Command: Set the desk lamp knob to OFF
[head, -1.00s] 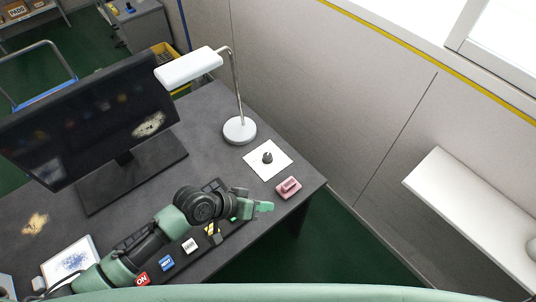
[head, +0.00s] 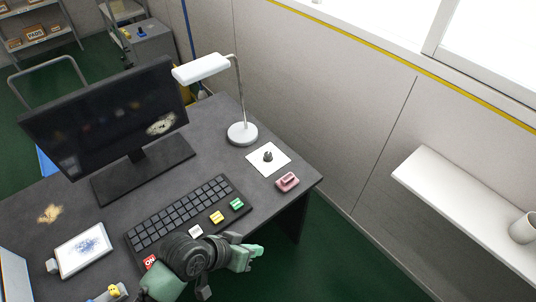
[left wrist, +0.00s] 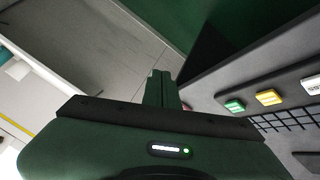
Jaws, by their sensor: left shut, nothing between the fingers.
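The desk lamp (head: 242,132) stands at the right back of the dark desk, with a white round base, a bent stem and a white head. In front of its base a white square plate (head: 281,153) carries a small dark knob (head: 268,156). The knob's markings are too small to read. My left gripper (head: 258,251) is shut and empty, off the desk's front edge, below and left of the knob and apart from it. The gripper also shows in the left wrist view (left wrist: 163,78). My right gripper is not in view.
A pink block (head: 287,182) lies beside the plate at the desk's right edge. A keyboard (head: 180,217) with coloured tags lies left of the gripper. A monitor (head: 105,125) stands behind it. A white shelf (head: 455,200) juts from the wall at right.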

